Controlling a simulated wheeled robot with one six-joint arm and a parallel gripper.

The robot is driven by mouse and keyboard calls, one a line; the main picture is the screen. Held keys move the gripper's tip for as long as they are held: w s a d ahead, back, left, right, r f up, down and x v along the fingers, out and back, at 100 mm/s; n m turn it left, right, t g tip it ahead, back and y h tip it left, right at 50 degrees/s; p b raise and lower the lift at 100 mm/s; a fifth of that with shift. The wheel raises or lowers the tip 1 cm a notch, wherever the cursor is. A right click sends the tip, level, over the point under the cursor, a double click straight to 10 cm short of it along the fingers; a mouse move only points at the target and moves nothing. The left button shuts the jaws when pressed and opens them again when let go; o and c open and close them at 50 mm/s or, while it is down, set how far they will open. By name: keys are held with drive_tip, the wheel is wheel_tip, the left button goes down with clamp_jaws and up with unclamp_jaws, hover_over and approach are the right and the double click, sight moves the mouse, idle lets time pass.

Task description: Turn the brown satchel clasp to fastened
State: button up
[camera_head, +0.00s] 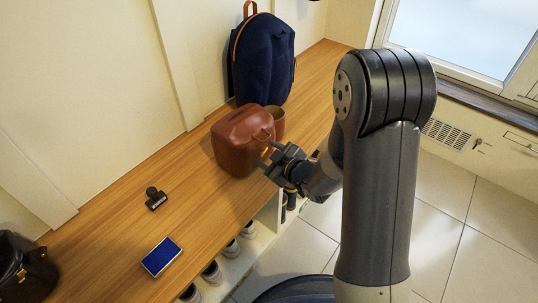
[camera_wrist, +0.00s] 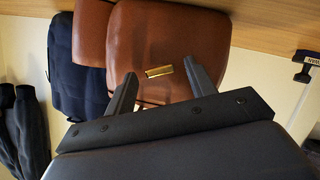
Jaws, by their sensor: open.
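The brown satchel (camera_head: 238,142) stands on the wooden bench in the head view. It also fills the upper middle of the wrist view (camera_wrist: 150,35), where the picture is turned over. Its gold clasp (camera_wrist: 159,71) is a small bar, lying nearly level with a slight tilt in the wrist view. My gripper (camera_head: 267,155) is at the satchel's front face. In the wrist view my gripper (camera_wrist: 160,70) is open, with one finger on each side of the clasp. I cannot tell whether the fingers touch the clasp or satchel.
A smaller brown container (camera_head: 277,119) stands right behind the satchel. A navy backpack (camera_head: 263,60) leans on the wall beyond. A black stamp-like object (camera_head: 156,199), a blue pad (camera_head: 161,256) and a black bag (camera_head: 25,268) lie to the left. Shoes (camera_head: 212,272) sit in cubbies below the bench.

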drive_tip(key=c, duration=1)
drive_tip(key=shift+r+m+p, duration=0.3)
drive_tip(key=shift+m+p, duration=0.1)
drive_tip(key=shift+p, duration=0.6)
drive_tip(key=shift+w+d+m+g+y+p, duration=0.1)
drive_tip(key=shift+m+g+y+p, duration=0.4)
drive_tip(key=shift+p, duration=0.6)
drive_tip(key=shift+m+g+p, duration=0.4)
drive_tip(key=shift+m+p, duration=0.2)
drive_tip(key=shift+p, duration=0.25)
drive_tip(key=shift+w+f+y+p, duration=0.1)
drive_tip(key=shift+f+y+p, duration=0.1)
drive_tip(key=shift+y+p, duration=0.1)
drive_tip(key=shift+m, duration=0.3)
